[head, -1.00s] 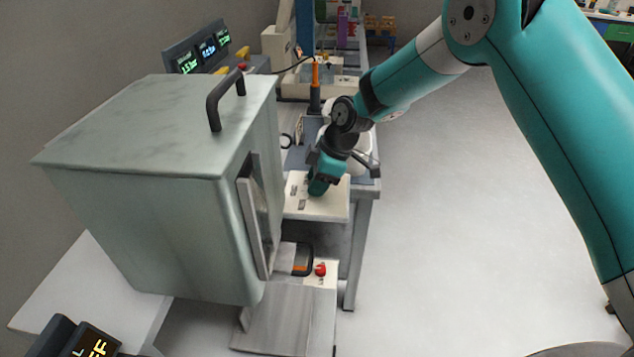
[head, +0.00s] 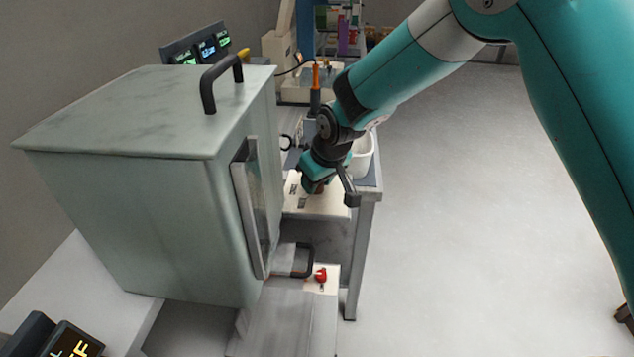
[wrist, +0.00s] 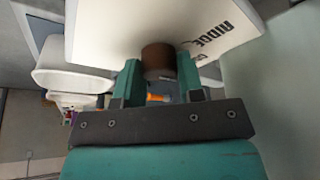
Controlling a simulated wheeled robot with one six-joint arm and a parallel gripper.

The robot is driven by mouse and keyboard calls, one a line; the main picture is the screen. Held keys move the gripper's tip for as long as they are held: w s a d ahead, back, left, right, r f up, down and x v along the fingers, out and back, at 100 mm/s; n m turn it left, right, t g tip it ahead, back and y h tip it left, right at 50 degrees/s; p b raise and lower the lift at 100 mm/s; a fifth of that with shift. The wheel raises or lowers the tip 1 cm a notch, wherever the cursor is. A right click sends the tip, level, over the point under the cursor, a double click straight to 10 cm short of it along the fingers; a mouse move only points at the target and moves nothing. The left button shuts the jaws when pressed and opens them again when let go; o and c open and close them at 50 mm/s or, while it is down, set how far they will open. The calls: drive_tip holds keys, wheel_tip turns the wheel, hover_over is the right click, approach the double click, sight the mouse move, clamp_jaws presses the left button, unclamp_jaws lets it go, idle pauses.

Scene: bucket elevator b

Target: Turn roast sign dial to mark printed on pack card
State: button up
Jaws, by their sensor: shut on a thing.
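In the wrist view a brown round dial knob (wrist: 158,58) stands out from a white board (wrist: 115,32) with dark letters reading "RIDGE" and a second, partly hidden line. My gripper (wrist: 160,70) has its two teal fingers on either side of the knob, shut on it. In the head view my gripper (head: 314,187) is low over the cream board (head: 325,205) on the bench, and the wrist hides most of the dial. Small dark marks show on the board left of the gripper. I cannot make out the dial's pointer or a pack card.
A large grey-green cabinet (head: 120,210) with a black top handle stands close at left. A white tub (head: 362,158) sits behind my wrist. A red knob (head: 320,274) is on a lower panel in front. Open floor (head: 460,220) lies to the right.

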drive_tip(key=m+h, duration=0.1)
drive_tip(key=m, duration=0.1)
drive_tip(key=m+h, duration=0.1)
drive_tip(key=m, duration=0.2)
drive_tip(key=shift+a+m+t+b, duration=0.1)
drive_tip(key=shift+m+t+b, duration=0.2)
drive_tip(key=shift+b, duration=0.05)
drive_tip(key=m+h, duration=0.1)
drive_tip(key=m, duration=0.3)
drive_tip(key=shift+m+h, duration=0.3)
drive_tip(key=shift+h, duration=0.1)
drive_tip(key=o, duration=0.9)
drive_tip(key=shift+r+b, duration=0.1)
drive_tip(key=shift+b, duration=0.2)
wheel_tip(320, 180, up, 20)
